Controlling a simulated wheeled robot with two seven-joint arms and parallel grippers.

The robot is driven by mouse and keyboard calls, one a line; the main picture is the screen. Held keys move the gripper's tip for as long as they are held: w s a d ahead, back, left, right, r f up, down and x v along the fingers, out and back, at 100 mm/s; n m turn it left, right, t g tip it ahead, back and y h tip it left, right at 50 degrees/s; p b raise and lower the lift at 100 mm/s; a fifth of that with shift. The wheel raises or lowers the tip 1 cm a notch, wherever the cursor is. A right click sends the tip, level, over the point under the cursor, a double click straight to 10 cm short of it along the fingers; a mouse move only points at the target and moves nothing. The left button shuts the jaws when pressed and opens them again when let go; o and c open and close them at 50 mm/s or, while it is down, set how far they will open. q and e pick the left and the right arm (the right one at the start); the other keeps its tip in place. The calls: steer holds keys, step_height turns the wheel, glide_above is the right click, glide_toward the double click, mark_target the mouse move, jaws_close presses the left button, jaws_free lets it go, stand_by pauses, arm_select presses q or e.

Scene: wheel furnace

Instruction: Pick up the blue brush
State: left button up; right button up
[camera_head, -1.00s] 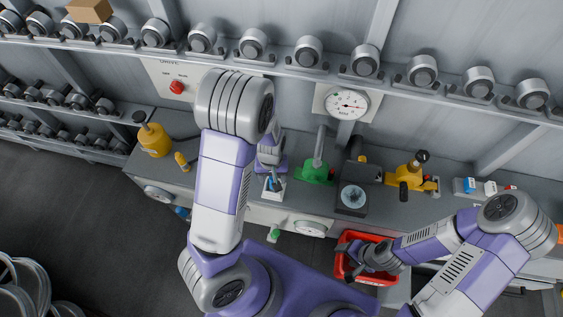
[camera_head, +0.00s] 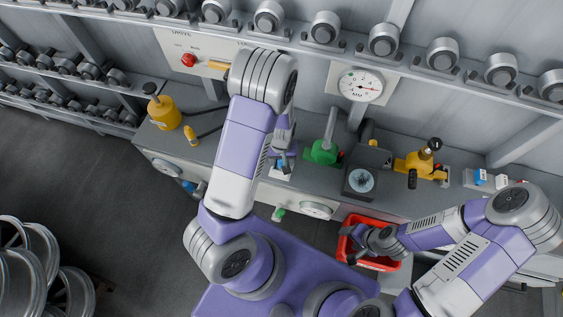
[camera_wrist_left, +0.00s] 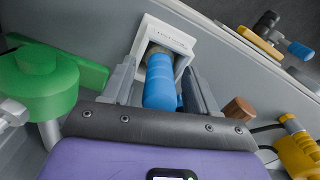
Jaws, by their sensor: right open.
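The blue brush (camera_wrist_left: 161,82) stands handle-out in a white square holder (camera_wrist_left: 181,35) in the left wrist view. My left gripper (camera_wrist_left: 165,85) is open, one finger on each side of the blue handle. The gap is clear on the left; on the right the finger is very close, and I cannot tell if it touches. In the head view my left gripper (camera_head: 283,153) is at the white holder (camera_head: 282,174) on the bench and mostly hides the brush. My right gripper (camera_head: 357,246) is open at the red bin.
A green tool (camera_head: 323,151) and a dark box (camera_head: 361,181) stand right of the holder. A yellow can (camera_head: 163,112) and a small yellow tool (camera_head: 191,135) are to the left. The red bin (camera_head: 376,264) is at the bench front. A gauge (camera_head: 360,85) is behind.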

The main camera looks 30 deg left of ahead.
arm_select(q)
jaws_close()
